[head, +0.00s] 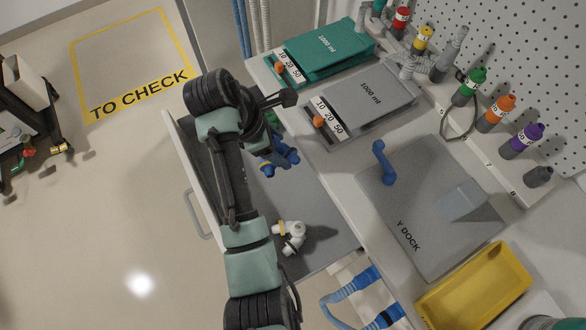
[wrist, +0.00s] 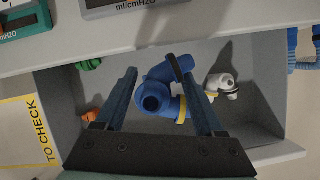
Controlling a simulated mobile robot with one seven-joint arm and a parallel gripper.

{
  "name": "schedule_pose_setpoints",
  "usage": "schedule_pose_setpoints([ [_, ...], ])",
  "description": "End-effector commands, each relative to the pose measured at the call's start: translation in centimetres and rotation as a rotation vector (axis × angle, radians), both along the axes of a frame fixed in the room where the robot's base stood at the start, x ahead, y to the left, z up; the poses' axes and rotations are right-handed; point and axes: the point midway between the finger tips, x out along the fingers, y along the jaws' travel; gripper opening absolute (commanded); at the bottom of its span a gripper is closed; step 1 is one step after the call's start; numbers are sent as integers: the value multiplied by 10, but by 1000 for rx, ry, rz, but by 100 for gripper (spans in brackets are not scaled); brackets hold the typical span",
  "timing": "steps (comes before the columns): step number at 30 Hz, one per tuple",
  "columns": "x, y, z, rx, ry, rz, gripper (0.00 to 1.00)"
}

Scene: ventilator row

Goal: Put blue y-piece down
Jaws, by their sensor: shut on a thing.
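The blue y-piece (wrist: 155,98) sits between the two fingers of my gripper (wrist: 159,70) in the wrist view, which is shut on it. In the head view the blue y-piece (head: 284,157) shows just below the hand, over the open drawer (head: 340,232). A yellow band is on one of its branches. I cannot tell whether it touches the drawer floor.
A white y-piece (head: 291,236) with a yellow band lies in the drawer, also in the wrist view (wrist: 222,86). Green (wrist: 88,64) and orange (wrist: 92,114) pieces lie at the drawer's left. A yellow tray (head: 425,310) and ventilator panels (head: 365,98) are on the counter.

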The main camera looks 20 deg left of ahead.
Motion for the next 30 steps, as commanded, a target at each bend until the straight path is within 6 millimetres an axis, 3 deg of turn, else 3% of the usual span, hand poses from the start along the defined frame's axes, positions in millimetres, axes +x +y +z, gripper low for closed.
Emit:
schedule_pose_setpoints([
  [9, -1, -1, -84, -4, 5, 0, 0],
  [15, 0, 0, -121, -2, 1, -2, 0],
  [22, 4, -5, -129, -1, -1, -5, 0],
  [29, 30, -32, -128, 0, -1, -7, 0],
  [30, 27, -30, -137, -2, 3, -3, 0],
])
